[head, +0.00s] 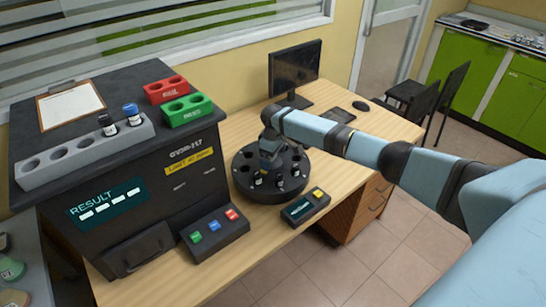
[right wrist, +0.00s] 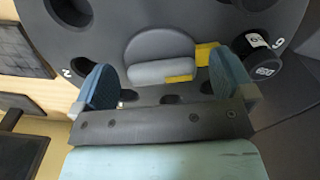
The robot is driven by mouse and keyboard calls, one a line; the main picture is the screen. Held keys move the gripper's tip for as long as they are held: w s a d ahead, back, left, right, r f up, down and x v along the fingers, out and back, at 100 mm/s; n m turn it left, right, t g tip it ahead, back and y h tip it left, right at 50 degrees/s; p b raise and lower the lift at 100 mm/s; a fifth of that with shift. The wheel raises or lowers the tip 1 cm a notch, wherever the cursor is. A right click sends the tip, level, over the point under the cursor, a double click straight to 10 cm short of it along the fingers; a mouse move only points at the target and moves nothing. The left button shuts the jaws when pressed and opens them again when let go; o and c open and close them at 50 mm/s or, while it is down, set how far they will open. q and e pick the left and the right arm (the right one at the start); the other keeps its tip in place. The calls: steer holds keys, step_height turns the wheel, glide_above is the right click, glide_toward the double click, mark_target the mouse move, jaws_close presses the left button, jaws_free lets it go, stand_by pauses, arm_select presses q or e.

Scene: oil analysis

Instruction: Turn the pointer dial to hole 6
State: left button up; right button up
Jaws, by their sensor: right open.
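The pointer dial (head: 268,180) is a dark round disc with a ring of holes on the desk. In the right wrist view its grey bar-shaped knob (right wrist: 160,72) sits on a round hub, with a yellow pointer (right wrist: 207,53) towards the right. A "2" shows at the left and a mark like a 6 or 9 at the right, beside a black-capped vial (right wrist: 265,72). My right gripper (right wrist: 162,75) is open over the dial, its two blue fingers on either side of the knob, apart from it. In the head view my right gripper (head: 270,150) hides part of the disc. My left gripper is not seen.
A dark analyser (head: 190,175) with a result display stands left of the dial. A button box (head: 215,235) and a small display box (head: 305,207) stand in front. A monitor (head: 294,70), keyboard and mouse are behind. Racks and vials sit on the analyser.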

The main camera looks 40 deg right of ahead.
step_height(320, 180, up, 14)
steer(key=shift+f, duration=0.25)
stand_by(0.5)
